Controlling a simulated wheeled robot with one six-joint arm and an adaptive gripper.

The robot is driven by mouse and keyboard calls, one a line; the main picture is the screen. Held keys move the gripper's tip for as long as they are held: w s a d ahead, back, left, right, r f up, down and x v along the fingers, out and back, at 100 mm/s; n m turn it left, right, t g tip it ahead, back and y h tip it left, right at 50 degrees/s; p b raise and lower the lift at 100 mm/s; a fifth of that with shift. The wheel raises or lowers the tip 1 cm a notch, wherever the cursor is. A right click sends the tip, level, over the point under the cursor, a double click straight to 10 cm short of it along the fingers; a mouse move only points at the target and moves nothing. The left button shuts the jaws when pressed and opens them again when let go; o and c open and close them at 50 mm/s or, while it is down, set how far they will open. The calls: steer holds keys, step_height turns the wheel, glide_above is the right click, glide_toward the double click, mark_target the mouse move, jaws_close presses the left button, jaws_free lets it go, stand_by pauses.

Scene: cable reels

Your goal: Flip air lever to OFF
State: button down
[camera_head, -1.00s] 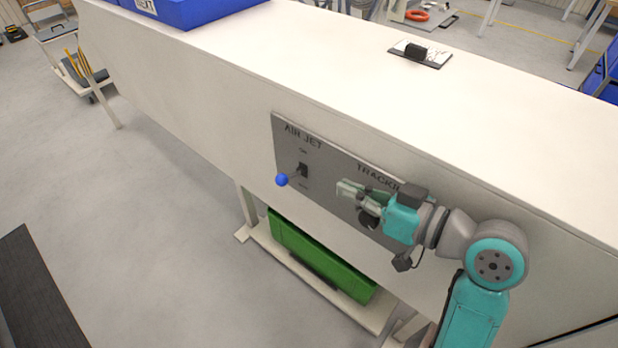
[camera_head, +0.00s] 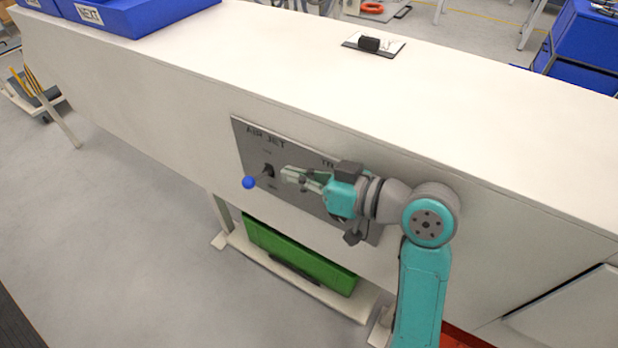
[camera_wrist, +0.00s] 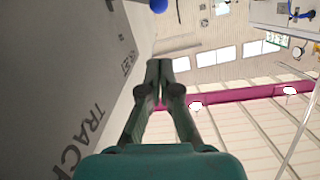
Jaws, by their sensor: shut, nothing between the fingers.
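The air lever (camera_head: 250,182) has a blue ball knob and sticks out from the grey AIR JET panel (camera_head: 250,150) on the bench front. The knob (camera_wrist: 158,5) also shows at the top edge of the wrist view. My gripper (camera_head: 286,174) is shut and empty, in front of the panel just right of the lever, with a small gap to the knob. In the wrist view my closed fingertips (camera_wrist: 159,66) point toward the knob, apart from it. The ON and OFF labels are too small to read clearly. My gripper and arm hide much of the TRACKING part.
The white bench top (camera_head: 330,85) carries a blue bin (camera_head: 125,18) marked NEXT and a clipboard with a black object (camera_head: 369,44). A green crate (camera_head: 300,258) sits on a low shelf under the panel. The floor to the left is open.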

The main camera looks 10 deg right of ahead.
mark_target(249, 188)
steer(key=w+a+f, duration=0.3)
steer(key=a+f, duration=0.1)
steer(key=a, duration=0.2)
steer(key=shift+w+f, duration=0.15)
steer(key=shift+w, duration=0.2)
steer(key=shift+s+a+f+n, duration=0.3)
steer(key=shift+f+n, duration=0.1)
steer(key=shift+n, duration=0.3)
steer(key=shift+s+a+f+n+t+h, duration=0.15)
steer(key=shift+f+n+t, duration=0.05)
steer(key=shift+f+n, duration=0.2)
steer(key=shift+s+a+f+n+t+h, duration=0.2)
steer(key=shift+f+n, duration=0.1)
steer(key=shift+n, duration=0.1)
steer(key=shift+s+a+f+n+t, duration=0.15)
steer(key=shift+f+n+t, duration=0.25)
steer(key=shift+f+n, duration=0.65)
steer(key=shift+r, duration=0.25)
